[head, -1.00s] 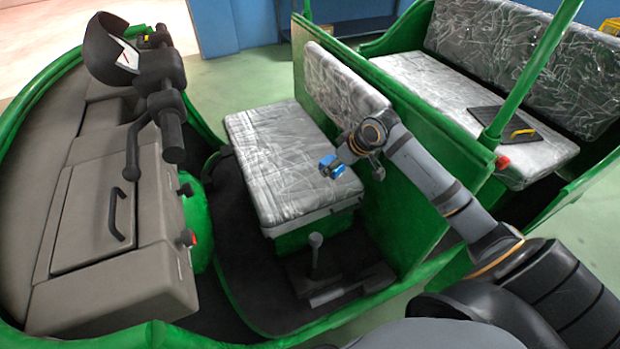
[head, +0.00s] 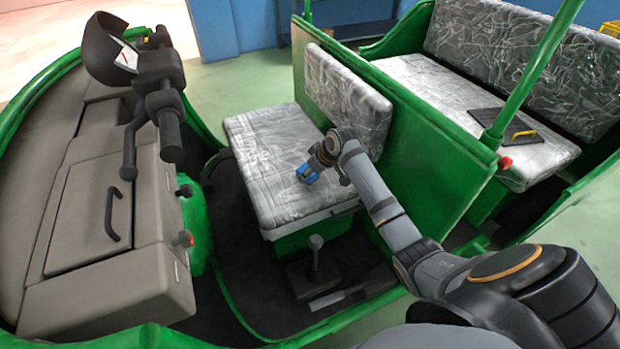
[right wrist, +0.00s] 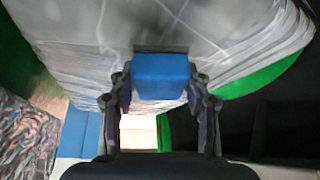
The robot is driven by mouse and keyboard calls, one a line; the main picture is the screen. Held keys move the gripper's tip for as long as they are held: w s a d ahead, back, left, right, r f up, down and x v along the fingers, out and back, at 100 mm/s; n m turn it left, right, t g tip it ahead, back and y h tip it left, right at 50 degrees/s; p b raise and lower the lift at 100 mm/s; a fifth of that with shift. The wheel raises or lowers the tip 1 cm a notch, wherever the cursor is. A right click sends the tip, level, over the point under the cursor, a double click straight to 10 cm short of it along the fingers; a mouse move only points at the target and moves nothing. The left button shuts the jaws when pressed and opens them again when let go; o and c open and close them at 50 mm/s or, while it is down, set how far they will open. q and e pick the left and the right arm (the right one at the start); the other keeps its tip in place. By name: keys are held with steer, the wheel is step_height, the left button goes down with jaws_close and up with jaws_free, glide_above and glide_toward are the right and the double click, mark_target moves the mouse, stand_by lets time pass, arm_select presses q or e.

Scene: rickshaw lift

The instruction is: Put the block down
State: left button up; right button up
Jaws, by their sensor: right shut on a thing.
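The blue block (head: 308,174) is over the plastic-wrapped front seat (head: 262,150) of the green rickshaw. My right gripper (head: 312,171) is shut on it, reaching in from the right. In the right wrist view the block (right wrist: 161,75) sits between the two fingers (right wrist: 161,100), with the grey wrapped seat (right wrist: 80,30) right behind it and a dark shadow beside the block. Whether the block touches the seat I cannot tell. My left gripper is not in view.
The green partition and seat backrest (head: 348,98) stand close beside my right arm. A lever (head: 316,252) rises from the floor in front of the seat. The handlebar (head: 160,100) is at the left. A dark pad (head: 506,125) lies on the rear seat. Most of the front seat is clear.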

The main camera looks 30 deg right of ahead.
step_height(320, 180, down, 2)
steer(key=shift+f, duration=0.2)
steer(key=shift+s, duration=0.1)
steer(key=shift+s+f, duration=0.15)
steer(key=shift+f, duration=0.25)
steer(key=o, duration=1)
steer(key=shift+o, duration=1)
steer(key=shift+f, duration=0.2)
steer(key=shift+r, duration=0.1)
